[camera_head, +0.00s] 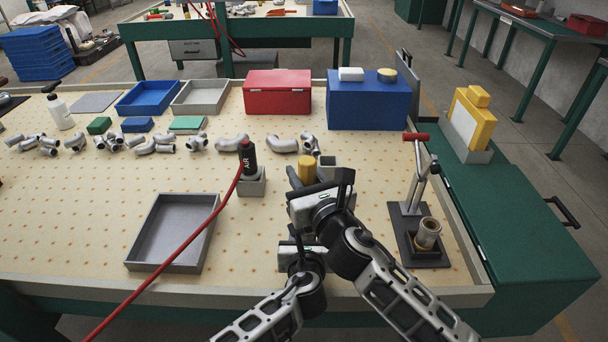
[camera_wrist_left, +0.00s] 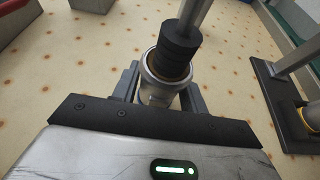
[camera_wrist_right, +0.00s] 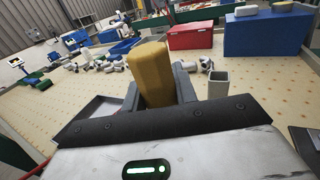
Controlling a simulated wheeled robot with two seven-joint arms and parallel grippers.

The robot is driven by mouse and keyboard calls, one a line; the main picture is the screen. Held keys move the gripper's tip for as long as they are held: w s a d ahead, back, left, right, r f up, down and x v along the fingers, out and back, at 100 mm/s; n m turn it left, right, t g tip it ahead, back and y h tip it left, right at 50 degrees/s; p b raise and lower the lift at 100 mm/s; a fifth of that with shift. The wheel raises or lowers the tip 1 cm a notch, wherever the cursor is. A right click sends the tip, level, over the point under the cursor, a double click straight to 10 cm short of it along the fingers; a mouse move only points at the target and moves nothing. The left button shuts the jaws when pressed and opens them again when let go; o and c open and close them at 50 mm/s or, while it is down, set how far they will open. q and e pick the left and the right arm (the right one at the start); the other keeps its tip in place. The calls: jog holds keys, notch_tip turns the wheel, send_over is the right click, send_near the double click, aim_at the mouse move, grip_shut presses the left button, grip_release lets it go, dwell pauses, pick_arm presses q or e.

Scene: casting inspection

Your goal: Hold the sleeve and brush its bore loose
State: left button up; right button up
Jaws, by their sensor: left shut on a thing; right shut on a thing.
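In the left wrist view my left gripper (camera_wrist_left: 160,90) is shut on a grey metal sleeve (camera_wrist_left: 157,92), whose bore faces up and shows a brownish rim. The black brush head (camera_wrist_left: 178,50) on a metal rod (camera_wrist_left: 196,12) stands at the bore's mouth, its lower end seemingly just inside. How deep it sits I cannot tell. In the right wrist view my right gripper (camera_wrist_right: 160,90) is shut on the yellow brush handle (camera_wrist_right: 154,70). The handle also shows in the head view (camera_head: 306,168), above my right gripper (camera_head: 308,185). My arms hide the sleeve there.
A press stand (camera_head: 417,240) with a red handle and a metal bushing (camera_head: 427,234) stands at right. Castings (camera_head: 230,143), a red box (camera_head: 277,95) and a blue box (camera_head: 367,107) stand behind.

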pick_arm(q)
jog(key=shift+s+a+f, duration=0.1)
jog(key=shift+s+f, duration=0.1)
jog(key=shift+f, duration=0.2)
pick_arm(e)
jog(key=shift+f, duration=0.7)
jog(key=shift+r, duration=0.7)
jog(key=shift+f, duration=0.65)
